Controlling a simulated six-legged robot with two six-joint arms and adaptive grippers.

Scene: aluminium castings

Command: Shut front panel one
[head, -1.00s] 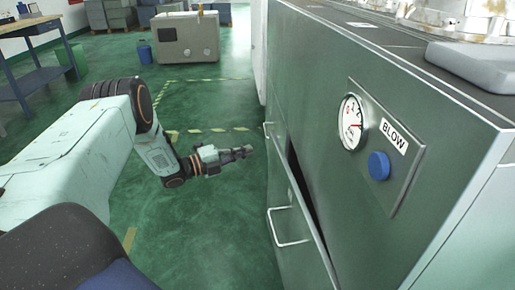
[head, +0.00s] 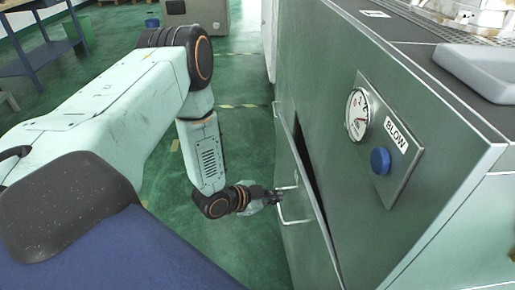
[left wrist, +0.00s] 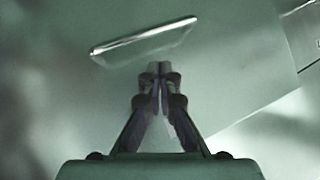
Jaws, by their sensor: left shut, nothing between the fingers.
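The front panel (head: 318,245) is a green-grey door low on the side of the cabinet. It stands ajar, with a dark wedge-shaped gap (head: 308,160) along its upper edge. Its pale bar handle (head: 284,205) sticks out toward the left; it also shows in the left wrist view (left wrist: 145,36). My left gripper (head: 278,196) is shut and empty, right by the handle. In the left wrist view its closed fingertips (left wrist: 160,68) point at the panel face (left wrist: 225,65), just below the handle bar. I cannot tell whether they touch it. My right gripper is not in view.
The cabinet (head: 345,120) fills the right side, with a pressure gauge (head: 357,115) and a blue BLOW button (head: 380,161). A grey tray (head: 480,70) lies on top. Green floor (head: 245,130) is clear left of the cabinet. A blue table (head: 45,60) stands far left.

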